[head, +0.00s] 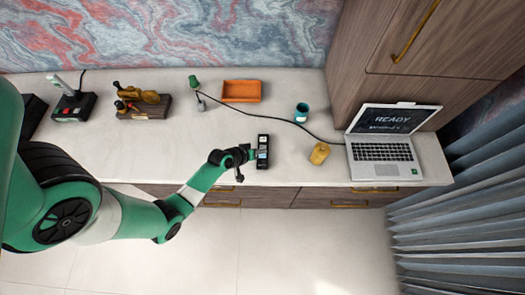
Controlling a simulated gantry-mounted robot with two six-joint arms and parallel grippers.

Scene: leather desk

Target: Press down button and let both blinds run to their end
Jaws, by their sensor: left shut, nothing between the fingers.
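A small black control box (263,163) with light, blue-tinted buttons stands near the front edge of the desk, in the middle of the head view. My left gripper (252,154) is shut and empty at the left side of the box. Its fingertips are at or very near the button face; I cannot tell whether they touch or press a button. Grey-blue slatted blinds (455,240) hang at the right edge. Their lower ends are out of view, and I cannot tell one blind from the other. My right gripper is not in view.
A yellow object (319,153), a teal cup (301,113) and an open laptop (380,152) reading READY stand right of the box. An orange tray (241,91), a green lamp (194,84), a wooden stand (150,108) and a joystick (72,107) lie behind. A dark cable crosses the desk.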

